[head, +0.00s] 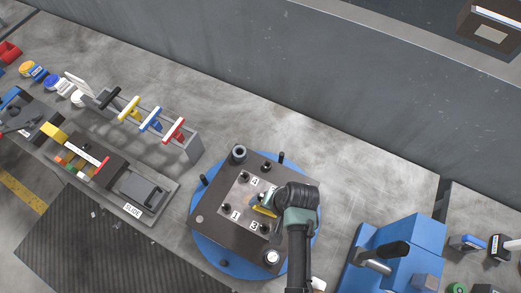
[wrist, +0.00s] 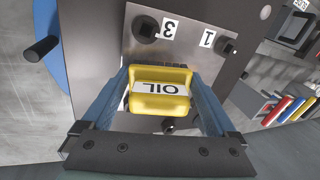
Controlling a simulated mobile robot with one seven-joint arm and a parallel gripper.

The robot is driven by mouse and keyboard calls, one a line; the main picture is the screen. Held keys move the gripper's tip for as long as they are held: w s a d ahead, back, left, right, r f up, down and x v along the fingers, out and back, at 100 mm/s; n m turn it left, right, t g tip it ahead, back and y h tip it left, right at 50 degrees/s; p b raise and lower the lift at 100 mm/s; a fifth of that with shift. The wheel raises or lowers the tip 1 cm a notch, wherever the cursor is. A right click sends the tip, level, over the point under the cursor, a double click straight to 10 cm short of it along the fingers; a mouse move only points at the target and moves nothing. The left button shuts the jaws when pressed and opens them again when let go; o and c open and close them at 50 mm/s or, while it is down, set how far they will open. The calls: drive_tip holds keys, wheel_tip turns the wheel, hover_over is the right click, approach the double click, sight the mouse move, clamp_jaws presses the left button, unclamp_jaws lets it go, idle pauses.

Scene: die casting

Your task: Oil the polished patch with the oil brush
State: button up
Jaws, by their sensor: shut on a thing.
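My gripper (wrist: 160,94) is shut on the yellow oil brush (wrist: 161,86), whose block-shaped handle is labelled OIL. The blue fingers grip it from both sides. The brush is over the light inner plate of the dark die block (wrist: 95,32). In the head view a bit of the yellow brush (head: 263,211) shows beside my arm, over the die block (head: 212,221). I cannot make out a polished patch; my gripper and the brush cover part of the plate.
The die block sits on a blue round table (head: 207,250) with upright pegs. A rack (head: 183,148) with coloured handles and a slide fixture (head: 145,192) are to the left. A blue machine (head: 405,255) stands at the right. Bare bench lies behind the block.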

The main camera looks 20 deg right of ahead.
drive_tip(key=shift+s+r+p, duration=0.1)
drive_tip(key=shift+s+p, duration=0.1)
drive_tip(key=shift+p, duration=0.1)
drive_tip(key=shift+w, duration=0.1)
drive_tip(key=shift+w+a+b, duration=0.15)
drive_tip(key=shift+w+a, duration=0.85)
drive_tip(key=shift+w, duration=0.3)
drive_tip(key=shift+w+a+b, duration=0.15)
drive_tip(key=shift+w+a, duration=0.85)
drive_tip(key=shift+w, duration=0.3)
drive_tip(key=shift+p, duration=0.3)
drive_tip(key=shift+s+d+p, duration=0.4)
drive_tip(key=shift+s+d, duration=0.2)
drive_tip(key=shift+s, duration=0.15)
drive_tip(key=shift+s+d+f+p, duration=0.1)
drive_tip(key=shift+s+d+p, duration=0.2)
drive_tip(key=shift+s+d, duration=0.6)
drive_tip(key=shift+s+d+f+p, duration=0.1)
drive_tip(key=shift+s+d+p, duration=0.35)
drive_tip(key=shift+s, duration=0.6)
drive_tip(key=shift+d, duration=0.1)
